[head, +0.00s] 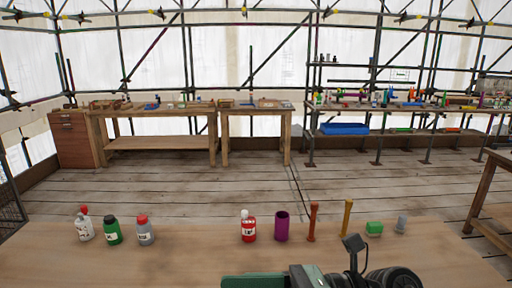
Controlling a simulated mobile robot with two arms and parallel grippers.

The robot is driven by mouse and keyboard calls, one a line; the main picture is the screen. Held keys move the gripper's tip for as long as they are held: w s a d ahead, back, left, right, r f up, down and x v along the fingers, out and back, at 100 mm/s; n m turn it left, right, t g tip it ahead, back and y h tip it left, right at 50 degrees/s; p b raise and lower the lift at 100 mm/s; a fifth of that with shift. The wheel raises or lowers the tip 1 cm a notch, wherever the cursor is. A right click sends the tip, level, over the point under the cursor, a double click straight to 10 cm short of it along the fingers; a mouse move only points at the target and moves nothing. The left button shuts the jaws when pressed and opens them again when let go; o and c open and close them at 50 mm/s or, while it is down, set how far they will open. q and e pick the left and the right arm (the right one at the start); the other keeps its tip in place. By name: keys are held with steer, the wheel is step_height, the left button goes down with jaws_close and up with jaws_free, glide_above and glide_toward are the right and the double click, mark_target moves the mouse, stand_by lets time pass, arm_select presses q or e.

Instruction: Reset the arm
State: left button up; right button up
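Dark machine parts that look like my own arm rise from the bottom edge of the head view, right of centre. They include a green block, a black round joint and a small dark upright piece. Which arm they belong to is unclear, and no pair of fingertips can be made out. I see nothing held. No arm comes in from the left, and my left gripper is out of view. The wooden table (185,262) in front of me carries a row of objects beyond these parts.
On the table stand several bottles, including a green one (113,230) and a red one (248,227), a purple cup (282,226), a red-brown post (313,222), an ochre post (346,217), a green block (374,228) and a grey piece (401,222). Workbenches (160,143) stand behind open floor.

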steer(key=w+d+r+m+t+h, duration=0.1)
steer(key=w+d+m+t+h, duration=0.35)
steer(key=m+t, duration=0.8)
steer(key=w+d+r+m+t+h, duration=0.2)
steer(key=w+d+m+t, duration=0.65)
steer(key=m, duration=0.75)
steer(key=d+f+m+g+h, duration=0.1)
steer(key=d+f+m+h, duration=0.3)
steer(key=f+m+h, duration=0.3)
steer(key=d+f+m+g+h, duration=0.1)
steer(key=d+f+m+h, duration=0.2)
steer(key=f+m+h, duration=0.5)
steer(key=s+d+f+m+g+y, duration=0.1)
steer(key=s+d+f+m+g, duration=0.1)
steer(key=s+f+g, duration=0.45)
steer(key=s+d+f+m+g+y, duration=0.1)
steer(key=s+f, duration=0.2)
steer(key=f, duration=0.6)
steer(key=s+f+m+g, duration=0.3)
steer(key=s+f+g, duration=0.4)
steer(key=s, duration=0.8)
step_height(320, 180, down, 32)
steer(key=s+b, duration=0.2)
steer(key=b, duration=0.2)
steer(key=s+d+f+g+b, duration=0.2)
steer(key=s+f, duration=1.4)
steer(key=f, duration=0.2)
steer(key=shift+d+y, duration=0.25)
steer(key=shift+y, duration=0.1)
